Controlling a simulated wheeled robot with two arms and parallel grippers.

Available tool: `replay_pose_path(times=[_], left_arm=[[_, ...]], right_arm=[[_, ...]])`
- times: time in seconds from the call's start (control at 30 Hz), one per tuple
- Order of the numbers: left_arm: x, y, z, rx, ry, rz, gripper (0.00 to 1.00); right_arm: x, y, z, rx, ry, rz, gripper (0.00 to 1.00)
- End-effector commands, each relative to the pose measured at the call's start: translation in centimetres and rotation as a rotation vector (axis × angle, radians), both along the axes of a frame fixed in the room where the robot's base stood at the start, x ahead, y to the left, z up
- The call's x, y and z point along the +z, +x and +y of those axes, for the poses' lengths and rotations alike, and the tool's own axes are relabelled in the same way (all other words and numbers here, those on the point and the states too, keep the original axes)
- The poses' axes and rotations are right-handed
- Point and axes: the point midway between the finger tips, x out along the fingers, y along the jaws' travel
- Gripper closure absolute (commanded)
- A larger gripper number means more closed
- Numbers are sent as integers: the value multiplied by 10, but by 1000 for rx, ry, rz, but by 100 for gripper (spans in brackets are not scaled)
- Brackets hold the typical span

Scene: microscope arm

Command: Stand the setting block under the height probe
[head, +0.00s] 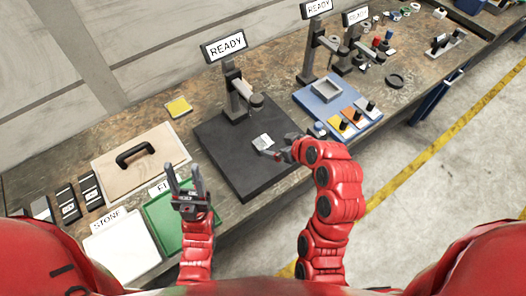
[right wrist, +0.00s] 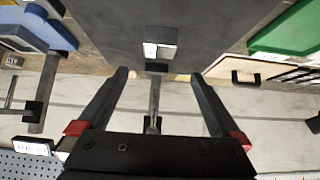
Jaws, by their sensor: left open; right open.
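The setting block (head: 262,142), a small silvery block, sits on the dark base plate (head: 235,168) near its middle. The height probe (head: 256,100) hangs from an arm on the post behind it, with a READY display (head: 225,46) on top. The block stands nearer to me than the probe, apart from it. My right gripper (head: 278,150) is open, just right of the block. In the right wrist view the block (right wrist: 160,42) shows beyond the two spread fingers (right wrist: 160,76), not gripped. My left gripper (head: 184,178) is open and empty, above the green tray's area.
More stands and parts fill the back right.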

Motion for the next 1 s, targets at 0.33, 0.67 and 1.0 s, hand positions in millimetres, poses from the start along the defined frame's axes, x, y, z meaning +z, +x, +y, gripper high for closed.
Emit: replay_pose_path(times=[0.33, 0.67, 1.0], left_arm=[[-26, 0, 0, 0, 0, 0, 50], [-26, 0, 0, 0, 0, 0, 50], [-28, 0, 0, 0, 0, 0, 50]], right_arm=[[-40, 31, 24, 1, 0, 5, 0], [-55, 42, 31, 0, 1, 4, 0], [-85, 67, 46, -1, 1, 2, 0]])
